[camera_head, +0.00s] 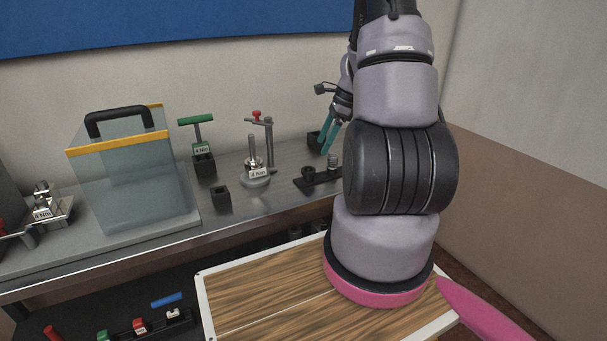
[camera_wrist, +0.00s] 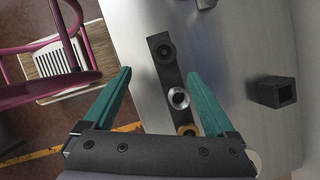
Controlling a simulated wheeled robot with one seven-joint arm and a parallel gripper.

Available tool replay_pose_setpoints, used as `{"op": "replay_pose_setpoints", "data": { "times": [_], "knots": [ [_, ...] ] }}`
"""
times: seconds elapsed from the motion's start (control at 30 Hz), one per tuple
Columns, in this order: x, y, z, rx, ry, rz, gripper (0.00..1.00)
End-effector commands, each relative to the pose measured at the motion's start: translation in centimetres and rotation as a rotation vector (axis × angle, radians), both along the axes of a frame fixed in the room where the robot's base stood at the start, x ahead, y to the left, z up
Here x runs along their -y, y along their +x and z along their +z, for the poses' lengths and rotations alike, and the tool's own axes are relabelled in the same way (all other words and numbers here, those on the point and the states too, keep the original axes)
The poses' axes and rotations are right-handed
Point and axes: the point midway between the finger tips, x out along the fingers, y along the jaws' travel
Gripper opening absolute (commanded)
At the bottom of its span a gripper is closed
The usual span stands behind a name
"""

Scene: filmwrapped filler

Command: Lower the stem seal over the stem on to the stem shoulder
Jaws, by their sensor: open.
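My gripper (camera_head: 328,138) has teal fingers. It is open and empty above the dark parts strip (camera_head: 305,185) on the bench. In the wrist view the strip lies between and beyond the open fingers (camera_wrist: 158,74). It carries a black round part (camera_wrist: 165,51), a silver ring-like part (camera_wrist: 178,98) and a brass-coloured ring (camera_wrist: 187,129) near the right finger. I cannot tell which of these is the stem seal. An upright metal stem (camera_head: 253,148) stands on a round grey base (camera_head: 255,182) left of the strip. Its shoulder is too small to make out.
A hollow black block (camera_wrist: 272,92) lies right of the fingers in the wrist view. A red-knobbed post (camera_head: 270,145) stands beside the stem. A green-handled tool (camera_head: 197,130), a small black block (camera_head: 221,199) and a clear box (camera_head: 130,190) stand further left.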

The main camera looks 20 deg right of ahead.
Motion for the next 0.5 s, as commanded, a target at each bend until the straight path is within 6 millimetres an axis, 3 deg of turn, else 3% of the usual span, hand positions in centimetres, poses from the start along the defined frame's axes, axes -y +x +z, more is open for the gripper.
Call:
{"op": "replay_pose_setpoints", "data": {
  "times": [0.2,0.5],
  "knots": [
    [-1.3,0.5,-3.2,-0.002,0.002,0.002,0.91],
    [-2.4,1.3,-5.8,-0.002,0.002,0.004,0.91]
  ]
}}
